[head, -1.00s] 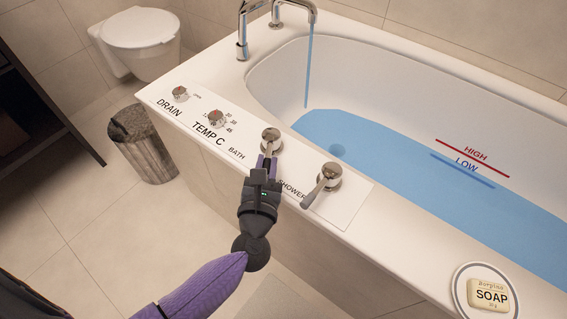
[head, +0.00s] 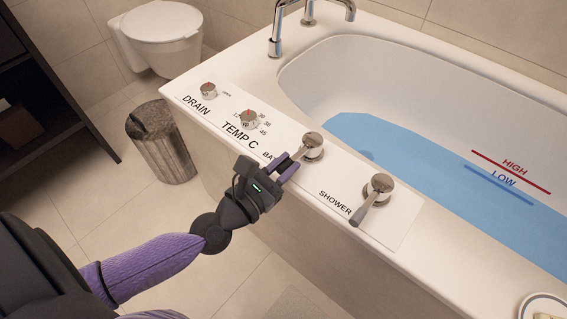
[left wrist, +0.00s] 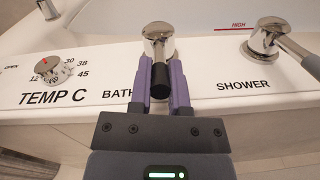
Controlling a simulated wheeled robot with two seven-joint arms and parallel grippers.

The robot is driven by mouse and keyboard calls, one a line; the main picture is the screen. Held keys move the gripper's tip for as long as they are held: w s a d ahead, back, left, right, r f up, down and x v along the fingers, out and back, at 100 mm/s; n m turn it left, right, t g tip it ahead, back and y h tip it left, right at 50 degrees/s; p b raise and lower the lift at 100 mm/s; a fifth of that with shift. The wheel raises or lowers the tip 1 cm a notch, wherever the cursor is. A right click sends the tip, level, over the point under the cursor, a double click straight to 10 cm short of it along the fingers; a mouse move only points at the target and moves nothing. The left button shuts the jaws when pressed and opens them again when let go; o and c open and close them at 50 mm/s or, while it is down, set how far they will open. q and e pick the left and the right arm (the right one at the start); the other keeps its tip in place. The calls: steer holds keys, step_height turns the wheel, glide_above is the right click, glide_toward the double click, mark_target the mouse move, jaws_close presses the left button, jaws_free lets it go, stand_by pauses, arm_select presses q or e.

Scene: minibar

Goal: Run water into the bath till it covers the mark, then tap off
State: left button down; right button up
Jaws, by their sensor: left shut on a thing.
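The bath (head: 440,62) holds blue water (head: 420,160). On its far wall, the red HIGH line (head: 511,172) is above the water and the blue LOW line (head: 499,186) is at about the water's edge. My left gripper (head: 287,168) is shut on the BATH tap lever (head: 312,147), which points down-left in the head view. In the left wrist view, the fingers lie on both sides of the lever's dark end (left wrist: 160,80). The spout (head: 350,10) is partly cut off at the top, and no stream shows below it. My right gripper is not in view.
The SHOWER lever (head: 371,198) is right of the BATH one. The TEMP C dial (head: 249,119) and DRAIN knob (head: 208,90) are to the left on the panel. A bin (head: 162,145) and a toilet (head: 160,38) stand beyond. A soap dish (head: 541,305) is at lower right.

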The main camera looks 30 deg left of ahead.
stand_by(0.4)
arm_select(q)
steer(key=c, duration=0.6)
jaws_free()
steer(key=shift+s+a, duration=0.15)
steer(key=shift+s, duration=0.2)
steer(key=s, duration=0.3)
steer(key=s+a, duration=0.1)
steer(key=s, duration=0.2)
steer(key=s+p, duration=0.1)
steer(key=s, duration=0.2)
steer(key=shift+a, duration=0.4)
